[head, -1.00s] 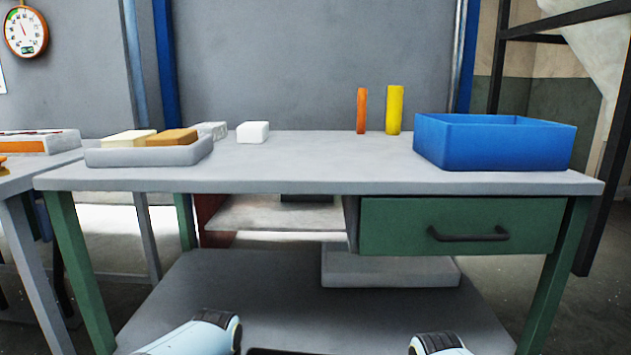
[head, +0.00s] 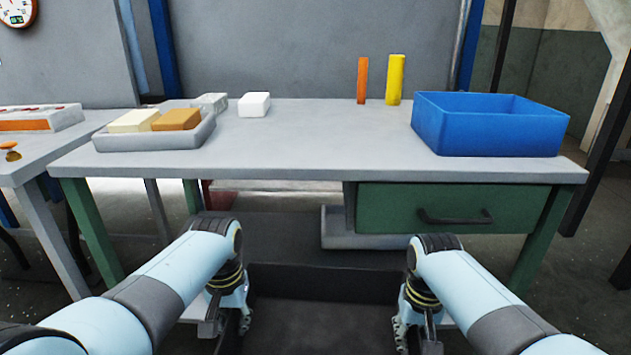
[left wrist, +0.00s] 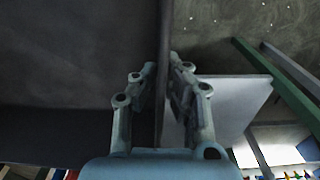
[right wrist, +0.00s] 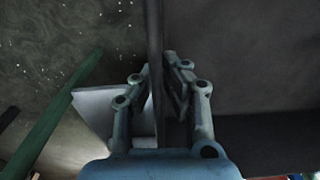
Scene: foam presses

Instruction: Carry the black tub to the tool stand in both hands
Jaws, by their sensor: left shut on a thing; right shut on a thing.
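The black tub (head: 325,310) is held low in front of me, before the workbench, with its open top facing up. My left gripper (head: 232,325) is shut on the tub's left wall; the left wrist view shows the wall between its fingers (left wrist: 160,85). My right gripper (head: 412,325) is shut on the tub's right wall, and the right wrist view shows that wall between its fingers (right wrist: 160,85). The near part of the tub is cut off by the bottom of the head view. I cannot make out which piece is the tool stand.
A workbench (head: 320,150) with a drawer stands ahead. On it are a blue bin (head: 485,135), orange (head: 362,80) and yellow (head: 395,80) cylinders, a white block (head: 254,104) and a grey tray (head: 205,135) with blocks. Another table (head: 20,165) stands at the left.

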